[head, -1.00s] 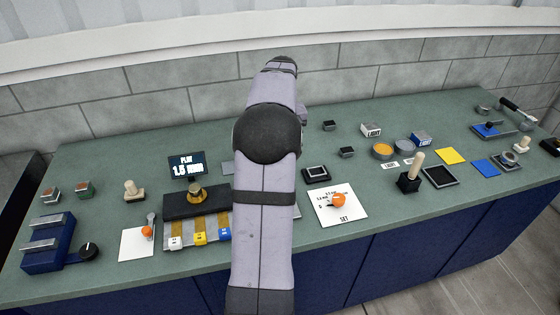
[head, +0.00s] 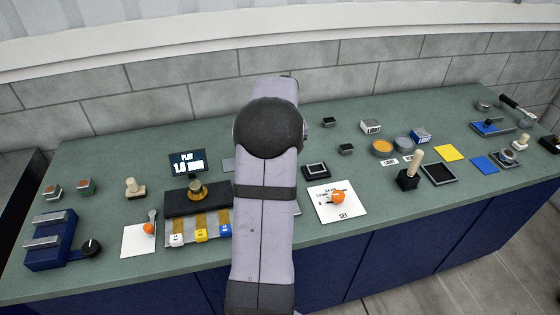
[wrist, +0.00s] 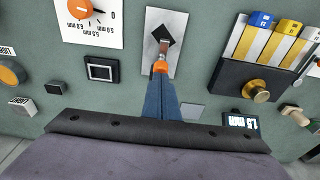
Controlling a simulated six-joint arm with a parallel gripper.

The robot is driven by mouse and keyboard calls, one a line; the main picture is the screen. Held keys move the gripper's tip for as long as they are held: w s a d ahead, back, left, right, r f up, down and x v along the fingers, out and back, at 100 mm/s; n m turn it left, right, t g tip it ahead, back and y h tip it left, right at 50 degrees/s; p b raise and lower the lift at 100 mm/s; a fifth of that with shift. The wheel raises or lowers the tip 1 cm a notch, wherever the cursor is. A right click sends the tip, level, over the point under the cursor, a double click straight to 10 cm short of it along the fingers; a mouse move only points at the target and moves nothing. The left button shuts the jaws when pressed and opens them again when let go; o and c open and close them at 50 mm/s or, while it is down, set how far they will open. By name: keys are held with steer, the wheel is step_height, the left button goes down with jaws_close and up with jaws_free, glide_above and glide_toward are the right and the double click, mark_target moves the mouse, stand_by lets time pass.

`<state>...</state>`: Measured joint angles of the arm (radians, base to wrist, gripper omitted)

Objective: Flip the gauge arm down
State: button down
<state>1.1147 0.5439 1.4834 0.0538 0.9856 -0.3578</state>
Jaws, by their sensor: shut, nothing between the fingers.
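The gauge is a pale plate (wrist: 152,22) with a black tilted square (wrist: 164,34) on it, in the wrist view. A short metal arm (wrist: 163,48) with an orange end (wrist: 160,67) stands on it, seen nearly end-on, so its exact tilt is hard to tell. My gripper (wrist: 160,80) is shut and empty, its blue fingers pointing at the orange end. The tips look very close to it; I cannot tell whether they touch. In the head view my own arm hides the gripper and nearly all of the gauge.
The SET dial card (head: 350,212) with its orange knob is beside the gauge. On the other side are the spool strips (wrist: 268,38), a dark block with a brass knob (wrist: 257,91) and the display (head: 187,162). A black-framed square (wrist: 101,69) lies nearby.

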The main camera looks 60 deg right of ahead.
steer(key=shift+s+a+f+t+h+b, duration=0.9)
steer(key=shift+f+t+h+b, duration=0.15)
steer(key=shift+b, duration=3.55)
steer(key=shift+s+a+f+b, duration=0.35)
steer(key=shift+s+b, duration=0.05)
steer(key=shift+b, duration=0.3)
steer(key=shift+r, duration=0.2)
steer(key=shift+r+p, duration=0.65)
steer(key=shift+p, duration=0.1)
step_height(320, 180, up, 3)
steer(key=p, duration=0.3)
steer(key=shift+r, duration=0.2)
steer(key=b+v, duration=0.2)
steer(key=v, duration=0.7)
steer(key=shift+s+a+f+b, duration=0.2)
steer(key=shift+s+a+b, duration=0.15)
